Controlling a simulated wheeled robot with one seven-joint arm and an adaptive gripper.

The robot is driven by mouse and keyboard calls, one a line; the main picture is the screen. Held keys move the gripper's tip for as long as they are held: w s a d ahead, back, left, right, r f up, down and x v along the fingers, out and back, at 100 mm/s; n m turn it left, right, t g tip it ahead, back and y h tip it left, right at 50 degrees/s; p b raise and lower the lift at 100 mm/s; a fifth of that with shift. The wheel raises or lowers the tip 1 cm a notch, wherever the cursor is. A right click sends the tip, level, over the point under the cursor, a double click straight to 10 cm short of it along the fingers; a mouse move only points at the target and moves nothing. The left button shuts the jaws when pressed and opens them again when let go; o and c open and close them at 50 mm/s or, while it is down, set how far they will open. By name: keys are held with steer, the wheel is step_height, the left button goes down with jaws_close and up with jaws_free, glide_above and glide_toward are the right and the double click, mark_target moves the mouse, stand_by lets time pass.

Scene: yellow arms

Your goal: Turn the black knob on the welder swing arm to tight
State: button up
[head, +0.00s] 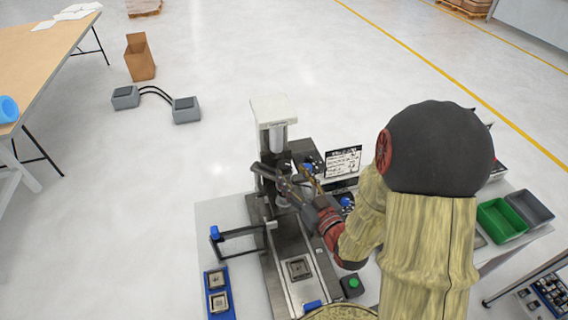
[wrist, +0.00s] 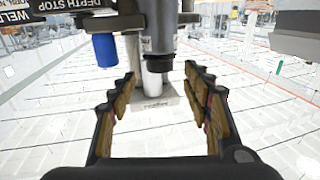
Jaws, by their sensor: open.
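The welder (head: 272,110) stands on the white bench with a light grey head on a dark column. A dark horizontal arm with a blue end piece (head: 214,232) sticks out to the left at its lower side. I cannot tell whether this part is the black knob. My gripper (wrist: 160,95) is open and empty; in the head view it is in front of the column (head: 283,183), partly hiding it.
A blue knob (wrist: 104,48) hangs beside a "DEPTH STOP" label. A printed card (head: 343,162) stands right of the column. Blue trays (head: 218,304), a green button box (head: 352,285) and green and grey bins (head: 502,220) sit around the bench. Open floor lies left of the bench.

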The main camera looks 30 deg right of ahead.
mark_target(288, 168)
steer(key=w, duration=0.6)
steer(key=shift+a, duration=0.1)
steer(key=shift+s, duration=0.1)
steer(key=shift+c, duration=1.2)
steer(key=c, duration=0.9)
